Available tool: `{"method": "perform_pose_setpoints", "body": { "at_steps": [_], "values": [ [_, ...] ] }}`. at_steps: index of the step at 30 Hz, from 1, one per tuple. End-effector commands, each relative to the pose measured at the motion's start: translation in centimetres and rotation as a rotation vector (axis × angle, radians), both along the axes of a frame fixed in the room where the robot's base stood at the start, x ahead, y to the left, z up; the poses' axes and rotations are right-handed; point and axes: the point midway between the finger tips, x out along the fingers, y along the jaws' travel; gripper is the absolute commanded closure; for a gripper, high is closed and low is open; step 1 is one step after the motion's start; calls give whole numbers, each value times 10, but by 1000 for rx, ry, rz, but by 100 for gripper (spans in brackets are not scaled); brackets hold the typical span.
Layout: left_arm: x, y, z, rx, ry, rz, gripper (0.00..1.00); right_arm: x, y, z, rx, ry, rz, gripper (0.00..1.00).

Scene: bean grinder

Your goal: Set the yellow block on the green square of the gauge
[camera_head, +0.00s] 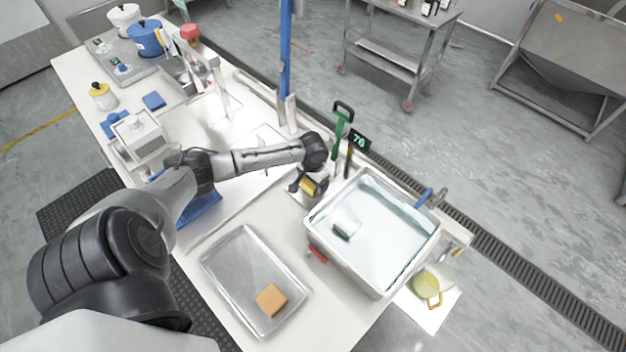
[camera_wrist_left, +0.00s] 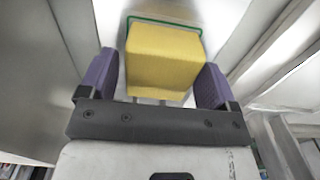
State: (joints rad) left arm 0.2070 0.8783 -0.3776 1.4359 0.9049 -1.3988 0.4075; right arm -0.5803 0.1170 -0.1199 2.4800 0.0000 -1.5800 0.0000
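The yellow block (camera_wrist_left: 162,60) sits between the two purple fingers of my left gripper (camera_wrist_left: 160,80) in the left wrist view. Narrow gaps show between the fingers and the block's sides, so the gripper looks open around it. A green outline, the green square (camera_wrist_left: 150,18), shows just past the block's far edge; the block hides most of it. In the head view, the yellow block (camera_head: 308,187) is at my left gripper (camera_head: 305,181), beside the sink basin. The gauge under it is mostly hidden. My right gripper is not in view.
A water-filled basin (camera_head: 318,222) stands just right of my left gripper. A green-handled tool (camera_head: 340,122) and a dark display reading 76 (camera_head: 359,140) stand behind it. A metal tray (camera_head: 229,277) with an orange block (camera_head: 271,299) lies in front.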

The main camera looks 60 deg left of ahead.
Motion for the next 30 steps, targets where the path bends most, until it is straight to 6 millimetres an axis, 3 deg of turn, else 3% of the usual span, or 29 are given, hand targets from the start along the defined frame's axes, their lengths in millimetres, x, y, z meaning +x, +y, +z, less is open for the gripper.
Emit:
{"method": "perform_pose_setpoints", "body": {
  "at_steps": [3, 14, 30],
  "values": [
    [0, 0, 0, 0, 0, 0, 6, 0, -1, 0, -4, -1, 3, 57],
    [0, 1, 9, 2, 1, 1, 6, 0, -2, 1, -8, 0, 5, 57],
    [0, 0, 101, 1, -1, 0, 6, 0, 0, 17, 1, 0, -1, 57]
  ]
}}
